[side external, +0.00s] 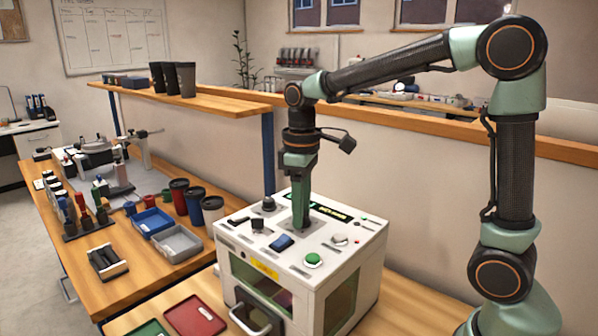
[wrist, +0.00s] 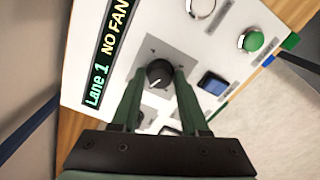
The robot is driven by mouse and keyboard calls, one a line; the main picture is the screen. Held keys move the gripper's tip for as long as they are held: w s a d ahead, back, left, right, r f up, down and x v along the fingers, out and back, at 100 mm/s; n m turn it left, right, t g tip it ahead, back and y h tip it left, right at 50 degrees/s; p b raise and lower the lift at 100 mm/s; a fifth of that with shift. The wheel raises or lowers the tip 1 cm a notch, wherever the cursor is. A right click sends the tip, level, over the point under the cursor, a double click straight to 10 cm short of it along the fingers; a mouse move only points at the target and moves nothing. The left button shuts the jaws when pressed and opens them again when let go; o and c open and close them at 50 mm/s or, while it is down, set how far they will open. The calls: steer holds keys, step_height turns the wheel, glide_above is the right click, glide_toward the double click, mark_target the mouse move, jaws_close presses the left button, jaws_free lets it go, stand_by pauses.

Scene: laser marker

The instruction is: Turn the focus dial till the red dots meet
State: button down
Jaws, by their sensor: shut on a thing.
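The laser marker is a white box (side external: 230,240) on the wooden bench, with controls on its top panel. In the wrist view a black round dial (wrist: 159,74) with a pale pointer line sits on a grey square plate. My gripper (wrist: 159,84) points down with its two green fingers on either side of this dial, shut on it. In the side view my gripper (side external: 301,224) reaches the middle of the top panel, and its fingers hide the dial. A dark display (wrist: 104,60) beside the dial reads "Lane 1" and "NO FAN", cut off. I see no pair of red dots.
Near the dial are a blue switch (side external: 281,242), a green button (side external: 313,260), a pale round knob (side external: 339,240) and another black knob (side external: 268,204). Cups, a blue tray (side external: 152,222) and a grey tray (side external: 177,242) stand left. A red tray (side external: 195,315) lies in front.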

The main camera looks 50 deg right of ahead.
steer(key=shift+m, duration=2.2)
steer(key=shift+r, duration=0.1)
steer(key=shift+c, duration=2.1)
jaws_free()
step_height(320, 180, up, 12)
